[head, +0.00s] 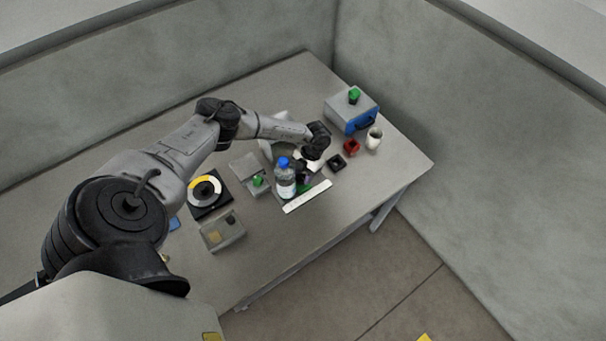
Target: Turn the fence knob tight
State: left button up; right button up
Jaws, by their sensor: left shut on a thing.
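My left gripper (304,171) points down over the reel labeller area in the middle of the table, just behind and right of a blue-capped bottle. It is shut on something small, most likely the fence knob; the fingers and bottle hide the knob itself. A pale machine part (274,147) shows behind my forearm, and a white strip (307,196) lies in front of the gripper. Small purple and green bits show beside the fingertips, too small to make out. My right gripper is not in view.
The clear bottle (285,180) stands close to the gripper. A grey box with a green button (258,182), a yellow-and-white reel (205,191) and a grey tray (222,234) are left. A blue-fronted box (352,112), red cup (351,147) and white cup (374,139) are right.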

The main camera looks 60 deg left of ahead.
pick_arm(q)
jog(key=m+y, duration=0.1)
jog(key=m, duration=0.2)
jog(key=shift+d+g, duration=0.15)
jog(key=shift+g, duration=0.15)
jog(key=o, duration=0.9)
jog(key=shift+w, duration=0.1)
jog(key=shift+b+v, duration=0.8)
jog(key=shift+v, duration=6.1)
jog(key=shift+d, duration=0.1)
